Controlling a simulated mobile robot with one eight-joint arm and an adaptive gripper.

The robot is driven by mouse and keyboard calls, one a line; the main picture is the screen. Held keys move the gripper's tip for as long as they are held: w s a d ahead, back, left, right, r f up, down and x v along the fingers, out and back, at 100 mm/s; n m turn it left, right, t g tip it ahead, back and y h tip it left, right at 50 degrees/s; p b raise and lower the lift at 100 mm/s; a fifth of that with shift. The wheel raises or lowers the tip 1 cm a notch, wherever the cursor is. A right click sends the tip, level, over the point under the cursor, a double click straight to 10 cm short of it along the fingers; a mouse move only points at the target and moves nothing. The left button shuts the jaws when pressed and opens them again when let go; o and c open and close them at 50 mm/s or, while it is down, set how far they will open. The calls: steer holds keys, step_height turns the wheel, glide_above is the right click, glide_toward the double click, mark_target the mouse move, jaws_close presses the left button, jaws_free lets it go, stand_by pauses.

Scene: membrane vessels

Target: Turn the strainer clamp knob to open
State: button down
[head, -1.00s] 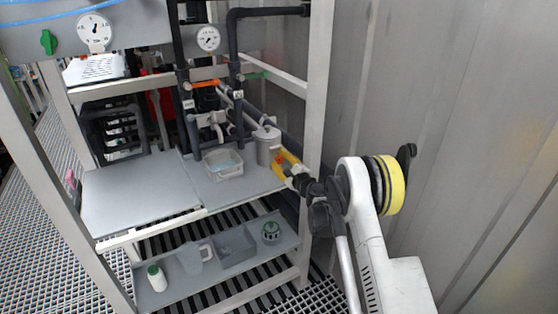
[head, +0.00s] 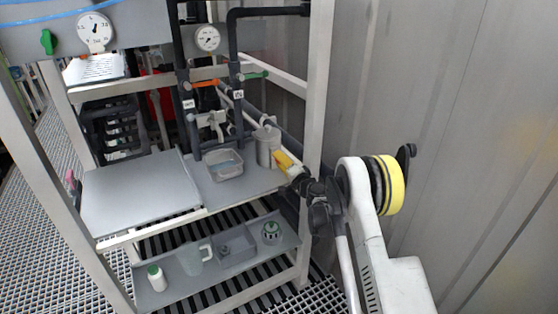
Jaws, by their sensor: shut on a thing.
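The strainer (head: 266,147) is a grey upright cylinder at the right end of the upper shelf. My gripper (head: 280,157) has yellow fingers and reaches in from the right against the strainer's right side. It is shut on the strainer clamp knob, which the fingers now hide. The knob's turn angle cannot be seen.
A clear tray (head: 225,164) stands just left of the strainer on the upper shelf (head: 245,182). Dark pipes (head: 238,110) rise behind. The lower shelf holds a white bottle (head: 156,277), a jug (head: 196,259) and a green-topped jar (head: 271,232). A frame post (head: 318,100) is close right.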

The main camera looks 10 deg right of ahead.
steer(key=shift+n, duration=2)
steer(key=c, duration=1.1)
jaws_free()
steer(key=shift+o, duration=0.2)
steer(key=shift+s, duration=0.1)
steer(key=v, duration=1.2)
